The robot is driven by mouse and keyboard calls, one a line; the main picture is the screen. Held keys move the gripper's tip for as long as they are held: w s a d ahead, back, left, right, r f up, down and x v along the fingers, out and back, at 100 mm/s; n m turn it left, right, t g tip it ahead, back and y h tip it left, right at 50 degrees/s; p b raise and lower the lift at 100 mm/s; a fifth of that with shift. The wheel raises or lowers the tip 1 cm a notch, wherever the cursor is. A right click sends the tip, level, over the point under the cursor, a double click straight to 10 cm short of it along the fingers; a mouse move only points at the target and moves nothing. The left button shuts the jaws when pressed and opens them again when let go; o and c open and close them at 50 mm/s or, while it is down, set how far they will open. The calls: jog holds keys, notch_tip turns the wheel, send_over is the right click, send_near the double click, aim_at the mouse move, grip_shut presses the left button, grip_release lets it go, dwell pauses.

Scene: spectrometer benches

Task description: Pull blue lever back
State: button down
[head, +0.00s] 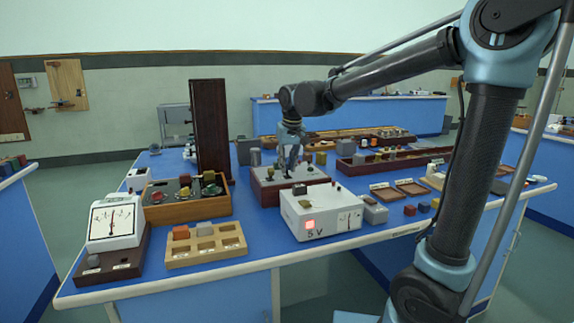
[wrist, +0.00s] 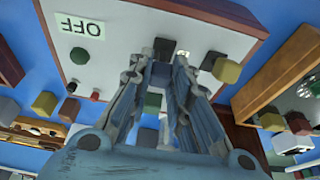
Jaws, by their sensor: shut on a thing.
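My gripper (head: 289,165) points down over a dark-brown switch box with a pale top (head: 262,182) near the middle of the bench. In the wrist view my gripper (wrist: 161,68) has its fingers closed around a small dark-blue piece, the blue lever (wrist: 161,74). The fingers hide most of the lever, and its tilt is hard to tell. In the head view the lever is hidden by the gripper.
A white 5 V meter box (head: 320,215) stands close in front of the switch box. A tall dark-brown post (head: 208,130) and a wooden tray (head: 157,214) stand to the left. A dial gauge (head: 113,222) is further left. Small blocks lie at the right.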

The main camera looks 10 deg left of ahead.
jog(key=t, duration=0.1)
jog(key=s+d+t+y, duration=0.1)
jog(key=shift+s+d+f+t+y, duration=0.1)
jog(key=shift+s+f+t+y, duration=0.05)
jog(key=shift+s+t+y, duration=0.2)
jog(key=shift+s+d+f+t+y, duration=0.25)
jog(key=shift+t+y, duration=0.15)
jog(key=shift+t, duration=0.3)
jog(key=shift+s+d+f+t+y, duration=0.1)
jog(key=shift+s+t+y, duration=0.2)
jog(key=shift+t, duration=0.35)
jog(key=c, duration=1.5)
grip_release()
jog(key=shift+d, duration=0.1)
jog(key=shift+r, duration=0.1)
jog(key=shift+s+d+r, duration=0.2)
jog(key=shift+s+r, duration=0.2)
jog(key=shift+s, duration=0.05)
jog(key=shift+v, duration=5.2)
